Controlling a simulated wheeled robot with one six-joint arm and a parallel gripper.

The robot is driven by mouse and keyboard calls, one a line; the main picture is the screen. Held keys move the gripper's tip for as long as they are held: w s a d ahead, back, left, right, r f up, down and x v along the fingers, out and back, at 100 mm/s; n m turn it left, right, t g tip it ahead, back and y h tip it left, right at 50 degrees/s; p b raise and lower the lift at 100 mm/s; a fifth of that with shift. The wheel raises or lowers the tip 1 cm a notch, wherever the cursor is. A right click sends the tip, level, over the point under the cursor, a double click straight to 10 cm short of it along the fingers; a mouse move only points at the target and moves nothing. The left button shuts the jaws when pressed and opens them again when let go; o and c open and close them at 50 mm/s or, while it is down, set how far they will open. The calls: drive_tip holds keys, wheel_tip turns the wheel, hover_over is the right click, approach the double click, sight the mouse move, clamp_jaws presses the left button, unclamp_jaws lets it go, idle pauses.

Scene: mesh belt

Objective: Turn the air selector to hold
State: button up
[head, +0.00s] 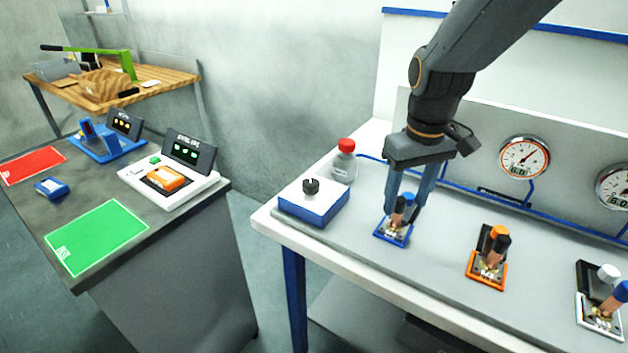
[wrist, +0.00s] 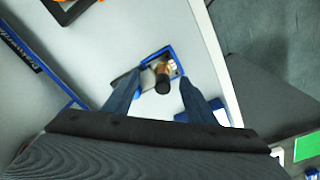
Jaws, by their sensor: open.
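My gripper (head: 402,212) points down over a small blue-framed valve unit (head: 393,238) on the grey bench top. Its two fingers are apart, on either side of the unit's brass stem and black handle. In the wrist view the fingers (wrist: 160,80) also stand on both sides of the black handle (wrist: 162,86), and the blue frame (wrist: 177,54) shows beyond. I cannot tell whether they touch it. A white-topped blue box (head: 322,208) with a round black knob (head: 311,186) stands left of the gripper. No hold marking is readable, and I cannot tell which control is the air selector.
An orange-framed unit (head: 486,270) and a white-framed unit (head: 600,318) stand to the right. Gauges (head: 524,157) are on the back panel. A red-capped bottle (head: 344,163) stands behind the blue box. A dark table (head: 215,187) is at left, across a floor gap.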

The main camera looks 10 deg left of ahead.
drive_tip(key=w+a+r+n, duration=0.3)
drive_tip(key=w+a+n, duration=0.1)
drive_tip(key=a, duration=0.6)
wheel_tip(320, 180, up, 3)
drive_tip(key=n+b, duration=0.1)
drive_tip(key=n, duration=0.3)
hover_over(311, 182)
drive_tip(key=shift+s+g, duration=0.1)
drive_tip(key=shift+g, duration=0.3)
drive_tip(key=shift+a+f, duration=0.1)
drive_tip(key=shift+f, duration=0.05)
wheel_tip(311, 182, down, 7)
drive_tip(key=shift+f+p, duration=0.2)
drive_tip(key=shift+p, duration=0.5)
drive_tip(key=c, duration=1)
drive_tip(key=shift+c, duration=0.2)
